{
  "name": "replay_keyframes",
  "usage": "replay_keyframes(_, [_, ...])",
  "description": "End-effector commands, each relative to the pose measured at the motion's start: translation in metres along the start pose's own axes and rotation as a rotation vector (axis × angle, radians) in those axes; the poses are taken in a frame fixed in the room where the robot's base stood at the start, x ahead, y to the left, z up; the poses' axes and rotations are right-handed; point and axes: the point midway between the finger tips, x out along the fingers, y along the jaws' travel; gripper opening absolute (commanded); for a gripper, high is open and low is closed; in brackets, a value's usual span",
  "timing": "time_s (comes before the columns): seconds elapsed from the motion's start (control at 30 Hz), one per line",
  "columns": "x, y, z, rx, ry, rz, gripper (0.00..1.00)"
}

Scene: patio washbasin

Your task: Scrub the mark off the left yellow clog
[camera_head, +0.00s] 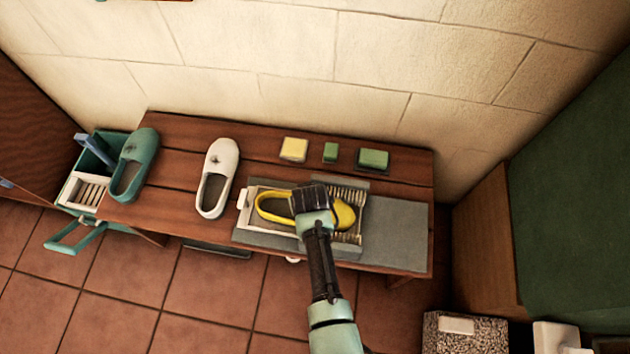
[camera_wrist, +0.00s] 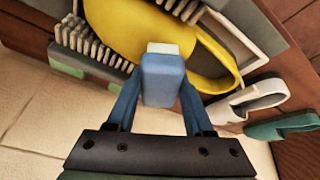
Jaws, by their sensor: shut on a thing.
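The yellow clog (camera_head: 345,214) lies on its side-to-side length in a pale holder (camera_head: 246,212), its opening to the left and its toe to the right. It also shows in the wrist view (camera_wrist: 125,32). Only one yellow clog is in view, and I see no mark on its visible parts. My gripper (camera_head: 312,198) is over the middle of the clog. In the wrist view, my gripper (camera_wrist: 158,100) is shut on a blue block with a pale end (camera_wrist: 163,75). The block's end is at the clog's upper; I cannot tell whether it touches.
A grey mat (camera_head: 398,235) lies under the holder, which has bristle rows (camera_head: 347,195). A white clog (camera_head: 221,165) and teal clog (camera_head: 136,165) stand left. A teal crate (camera_head: 85,190) is far left.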

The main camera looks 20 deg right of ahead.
Motion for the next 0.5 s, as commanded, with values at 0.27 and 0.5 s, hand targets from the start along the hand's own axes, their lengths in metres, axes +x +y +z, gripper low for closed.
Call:
replay_keyframes(0.27, [0.0028, -0.0072, 0.0028, -0.002, -0.01, -0.004, 0.07])
replay_keyframes(0.5, [-0.0045, -0.0068, 0.0004, -0.002, -0.012, -0.005, 0.07])
